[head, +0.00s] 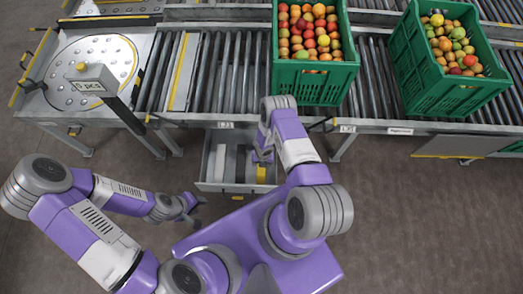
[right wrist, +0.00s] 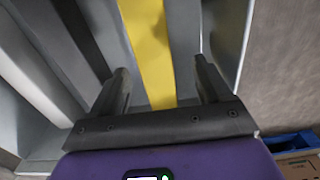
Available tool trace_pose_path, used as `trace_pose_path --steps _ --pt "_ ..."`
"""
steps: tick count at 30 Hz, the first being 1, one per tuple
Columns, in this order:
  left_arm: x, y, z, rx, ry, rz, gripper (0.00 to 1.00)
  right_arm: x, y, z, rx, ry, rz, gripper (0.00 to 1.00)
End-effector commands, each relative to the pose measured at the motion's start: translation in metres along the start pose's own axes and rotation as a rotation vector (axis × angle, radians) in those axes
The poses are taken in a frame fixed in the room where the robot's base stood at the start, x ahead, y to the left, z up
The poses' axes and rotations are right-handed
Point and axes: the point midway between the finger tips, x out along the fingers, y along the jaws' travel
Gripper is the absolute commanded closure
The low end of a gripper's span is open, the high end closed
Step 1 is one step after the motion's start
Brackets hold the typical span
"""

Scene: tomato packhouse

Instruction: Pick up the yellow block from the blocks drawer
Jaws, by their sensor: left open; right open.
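The yellow block (head: 262,174) lies in the open blocks drawer (head: 206,187) under the conveyor, near the drawer's right side. In the right wrist view the yellow block (right wrist: 148,45) runs lengthwise between the two fingers. My right gripper (right wrist: 162,78) is open and points down over it; the gap to the left finger looks small, and contact cannot be told. In the head view my right gripper (head: 263,155) hides part of the block. My left gripper (head: 192,205) is open and empty, left of the drawer above the floor.
Other blocks, white (head: 220,162) and grey, lie left of the yellow one. The drawer wall (right wrist: 230,45) is close on the right. Two green crates (head: 317,83) (head: 445,95) of tomatoes stand on the roller conveyor.

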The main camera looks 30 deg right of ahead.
Motion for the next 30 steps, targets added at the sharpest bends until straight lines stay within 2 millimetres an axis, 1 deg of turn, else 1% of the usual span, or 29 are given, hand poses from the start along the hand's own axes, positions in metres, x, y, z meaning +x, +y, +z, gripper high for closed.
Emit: trace_pose_path --steps 6,12,16,23,24,26,30 --pt "0.025 -0.009 -0.001 0.0 0.0 0.0 0.57 0.026 0.006 0.002 -0.001 0.0 0.0 0.22" --pt "0.041 -0.015 -0.002 0.0 0.0 0.0 0.57 0.045 0.007 0.002 0.002 0.002 0.001 0.22" --pt "0.044 -0.017 -0.002 0.0 0.0 0.0 0.57 0.049 0.007 0.002 0.003 0.0 0.001 0.22" --pt "0.043 -0.016 -0.002 0.0 0.0 0.0 0.57 0.048 0.007 0.002 0.003 0.001 0.001 0.22" --pt "0.043 -0.016 -0.002 0.0 0.0 0.0 0.57 0.048 0.007 0.002 0.003 0.001 0.001 0.25" --pt "0.043 -0.016 -0.002 0.0 0.0 0.0 0.57 0.048 0.007 0.002 0.003 0.001 0.001 0.35" --pt "0.043 -0.016 -0.002 0.0 0.0 0.0 0.57 0.048 0.007 0.002 0.003 0.001 0.001 0.56"
